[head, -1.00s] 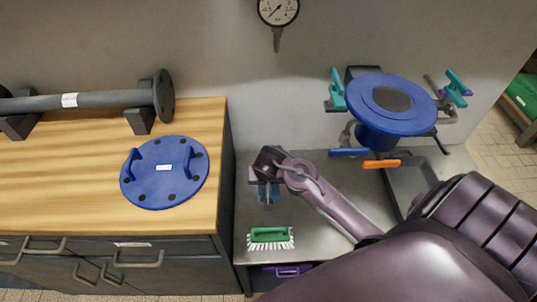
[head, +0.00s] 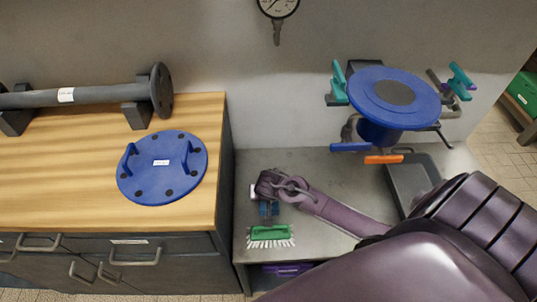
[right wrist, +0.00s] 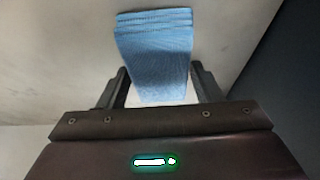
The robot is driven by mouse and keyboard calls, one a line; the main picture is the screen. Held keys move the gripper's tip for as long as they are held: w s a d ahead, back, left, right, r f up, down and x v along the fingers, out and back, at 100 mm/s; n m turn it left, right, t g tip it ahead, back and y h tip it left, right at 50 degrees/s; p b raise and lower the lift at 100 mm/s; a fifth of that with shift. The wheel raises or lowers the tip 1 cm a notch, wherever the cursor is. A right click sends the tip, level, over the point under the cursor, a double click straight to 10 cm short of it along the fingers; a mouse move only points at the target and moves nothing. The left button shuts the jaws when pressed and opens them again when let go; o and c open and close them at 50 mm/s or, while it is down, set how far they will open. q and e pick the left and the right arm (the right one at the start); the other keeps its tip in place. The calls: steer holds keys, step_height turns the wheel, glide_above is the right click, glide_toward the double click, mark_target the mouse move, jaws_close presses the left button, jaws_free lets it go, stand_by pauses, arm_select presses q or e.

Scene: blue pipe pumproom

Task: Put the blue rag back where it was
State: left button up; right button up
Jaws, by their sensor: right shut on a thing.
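The blue rag (right wrist: 155,55) hangs between the two fingers of my right gripper (right wrist: 158,88) in the right wrist view. The gripper is shut on it. I cannot tell whether the rag touches the bench top. My left gripper is not in view.
The green brush (head: 270,235) with white bristles lies at the grey bench's (head: 330,170) front edge. The wooden cabinet (head: 60,195) with a blue flange cover (head: 162,185) borders it at left. A blue flange (head: 395,98) and a grey tray (head: 411,180) stand right.

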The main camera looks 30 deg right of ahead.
steer(key=shift+f, duration=0.1)
steer(key=o, duration=1)
steer(key=shift+c, duration=0.2)
steer(key=p+v, duration=0.2)
steer(key=v, duration=1)
